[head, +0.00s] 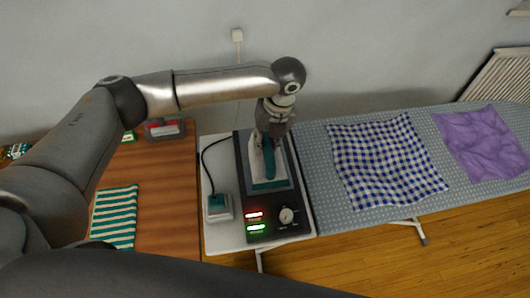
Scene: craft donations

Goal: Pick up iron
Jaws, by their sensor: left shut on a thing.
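The iron (269,176) is white and teal and sits over the dark ironing station (245,202) in the middle of the head view. The station has a knob and lit red and green indicators on its front. My left gripper (268,138) reaches down from above and is shut on the iron's upper part. The gripper hides part of the iron, and I cannot tell whether the iron touches the station. My right gripper is not in view.
A blue checkered cloth (385,160) and a purple cloth (480,143) lie on the ironing board (322,196) to the right. A striped cloth (115,215) lies on the wooden table (160,215) at left. A small teal-topped item (218,206) stands beside the station, near a black cord.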

